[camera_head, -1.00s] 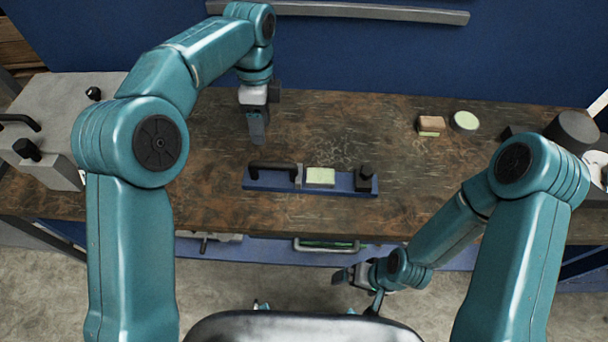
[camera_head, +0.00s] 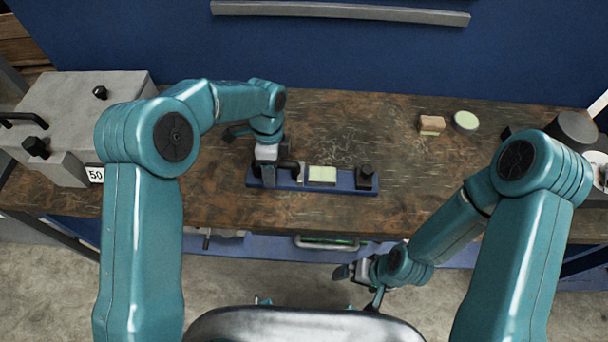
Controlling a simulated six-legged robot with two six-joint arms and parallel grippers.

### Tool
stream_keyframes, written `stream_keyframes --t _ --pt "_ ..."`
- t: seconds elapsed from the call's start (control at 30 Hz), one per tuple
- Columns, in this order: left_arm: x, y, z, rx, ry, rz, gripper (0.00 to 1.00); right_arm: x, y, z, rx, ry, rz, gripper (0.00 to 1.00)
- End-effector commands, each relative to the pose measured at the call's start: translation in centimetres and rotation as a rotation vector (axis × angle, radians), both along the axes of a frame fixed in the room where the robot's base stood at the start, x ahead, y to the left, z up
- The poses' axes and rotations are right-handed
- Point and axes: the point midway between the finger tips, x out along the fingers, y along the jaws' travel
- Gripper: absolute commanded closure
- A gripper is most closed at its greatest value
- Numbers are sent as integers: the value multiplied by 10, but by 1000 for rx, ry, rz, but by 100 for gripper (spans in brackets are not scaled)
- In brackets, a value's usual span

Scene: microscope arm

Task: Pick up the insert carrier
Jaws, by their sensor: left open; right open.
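The insert carrier (camera_head: 340,187) is a long blue plate lying on the brown workbench. It bears a black handle at its left end, a pale green block (camera_head: 322,175) in the middle and a black knob (camera_head: 366,174) at its right. My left gripper (camera_head: 269,178) is open and points down at the carrier's left end, over the black handle. It hides most of the handle, and I cannot tell whether its fingers touch it. My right gripper (camera_head: 350,273) is open and empty, in front of and below the bench's front edge.
A grey box (camera_head: 75,105) with black knobs and a "50" label stands at the bench's left. A small brown block (camera_head: 431,124) and a round pale green disc (camera_head: 466,121) lie at the back right. A dark cylinder (camera_head: 574,130) stands far right. The bench right of the carrier is clear.

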Motion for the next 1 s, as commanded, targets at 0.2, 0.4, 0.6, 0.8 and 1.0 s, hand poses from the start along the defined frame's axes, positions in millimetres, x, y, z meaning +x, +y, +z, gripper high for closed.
stream_keyframes --t 0.2,0.4,0.6,0.8,1.0 --pt "0 0 0 0 0 0 74 0 0 0 0 0 0 0" --pt "1 0 2 -2 -4 1 100 0 0 0 0 0 0 0" --pt "1 0 3 -3 -5 2 100 0 0 0 0 0 0 0" --pt "2 -1 13 -3 -7 2 100 0 0 -2 0 0 0 0" --pt "2 -1 44 -4 -10 2 100 0 0 -8 0 0 0 0"
